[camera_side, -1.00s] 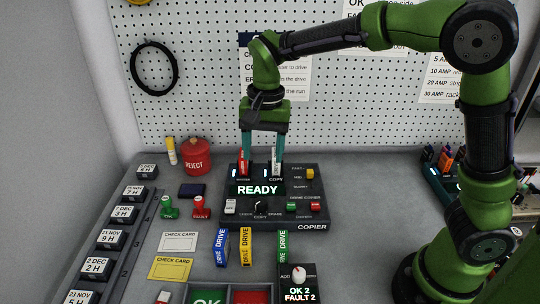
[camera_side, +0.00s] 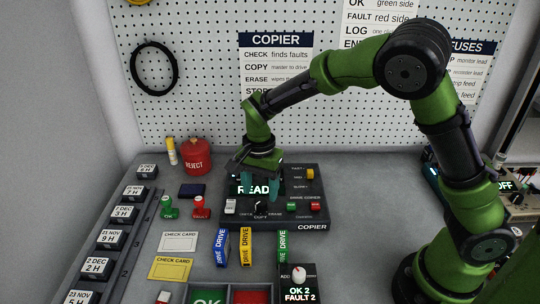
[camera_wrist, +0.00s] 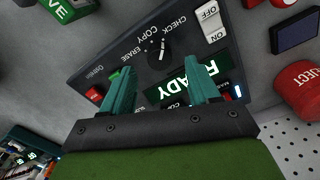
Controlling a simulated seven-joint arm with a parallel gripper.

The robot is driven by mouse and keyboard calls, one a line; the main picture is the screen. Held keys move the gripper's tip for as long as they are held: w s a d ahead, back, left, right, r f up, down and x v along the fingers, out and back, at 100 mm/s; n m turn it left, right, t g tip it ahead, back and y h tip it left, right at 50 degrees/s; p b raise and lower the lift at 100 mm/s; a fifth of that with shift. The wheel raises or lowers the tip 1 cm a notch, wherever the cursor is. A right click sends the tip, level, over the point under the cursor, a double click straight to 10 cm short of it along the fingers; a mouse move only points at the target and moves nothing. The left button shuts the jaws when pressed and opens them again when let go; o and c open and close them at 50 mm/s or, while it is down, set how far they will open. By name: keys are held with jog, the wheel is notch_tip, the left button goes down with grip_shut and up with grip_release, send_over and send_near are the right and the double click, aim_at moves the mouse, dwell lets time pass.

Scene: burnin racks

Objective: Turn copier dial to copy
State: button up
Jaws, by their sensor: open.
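The dark copier (camera_side: 318,192) stands on the bench with its lit READY display (camera_wrist: 188,83), partly hidden by my gripper in the side view. Its black dial (camera_wrist: 157,50) sits among the labels CHECK, COPY and ERASE; in the side view the dial (camera_side: 259,208) is at the copier's front. I cannot tell for sure which label the dial points to. My gripper (camera_side: 258,197) is open and empty, its teal fingers pointing down over the copier just behind the dial. In the wrist view the gripper (camera_wrist: 160,80) shows its fingers spread, apart from the dial.
A white OFF/ON switch (camera_wrist: 212,22) sits beside the dial, and green and red buttons (camera_side: 315,206) are to its right. A red REJECT can (camera_side: 197,158) and stamps (camera_side: 200,207) stand left of the copier.

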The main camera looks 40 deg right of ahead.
aim_at(261, 201)
jog(key=shift+f, duration=1.75)
jog(key=c, duration=1)
jog(key=shift+n, duration=0.4)
jog(key=n, duration=0.3)
jog(key=shift+n, duration=0.4)
jog(key=shift+r+n, duration=0.1)
jog(key=shift+n, duration=2)
